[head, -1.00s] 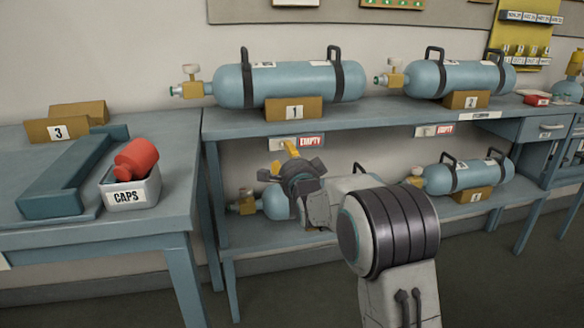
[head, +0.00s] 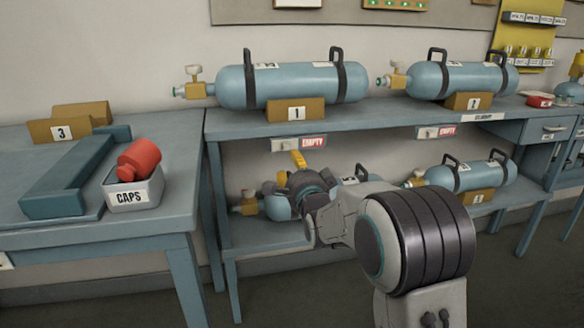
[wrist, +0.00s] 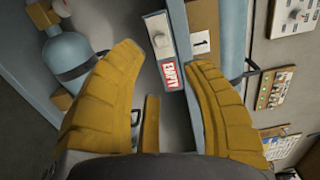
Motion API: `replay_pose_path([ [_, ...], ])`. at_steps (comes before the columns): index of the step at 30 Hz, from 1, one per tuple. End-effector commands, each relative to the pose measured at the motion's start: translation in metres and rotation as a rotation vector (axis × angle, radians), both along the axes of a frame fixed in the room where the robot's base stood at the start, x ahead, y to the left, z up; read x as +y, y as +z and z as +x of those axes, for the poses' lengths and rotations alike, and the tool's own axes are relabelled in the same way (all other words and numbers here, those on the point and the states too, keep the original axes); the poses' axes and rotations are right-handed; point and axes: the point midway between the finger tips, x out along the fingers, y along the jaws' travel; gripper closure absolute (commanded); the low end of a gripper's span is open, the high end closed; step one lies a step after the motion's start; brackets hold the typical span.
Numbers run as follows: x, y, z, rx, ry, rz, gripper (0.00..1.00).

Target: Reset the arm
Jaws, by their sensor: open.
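My gripper (head: 299,160) is in front of the two-level blue bench, at about the height of the gap between its top and lower shelf. My arm reaches up from the lower right of the head view and hides part of a cylinder on the lower shelf.
Blue cylinder 1 (head: 300,86) and cylinder 2 (head: 455,79) lie on the bench top (head: 390,118). More cylinders lie below, one at right (head: 470,175). The left table (head: 95,237) holds a CAPS bin (head: 128,197) with a red cap (head: 139,158), a cradle (head: 68,178) and block 3 (head: 60,130).

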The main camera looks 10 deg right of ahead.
Motion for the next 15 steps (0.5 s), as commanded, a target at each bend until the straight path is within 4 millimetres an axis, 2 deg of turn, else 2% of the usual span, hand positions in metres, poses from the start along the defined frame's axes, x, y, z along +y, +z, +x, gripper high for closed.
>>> replay_pose_path([
  [4, 0.000, 0.010, -0.004, 0.018, 0.000, -0.025, 0.56],
  [8, 0.000, 0.033, -0.016, 0.077, 0.003, -0.100, 0.56],
  [15, -0.001, 0.083, -0.064, 0.277, 0.047, -0.352, 0.56],
])
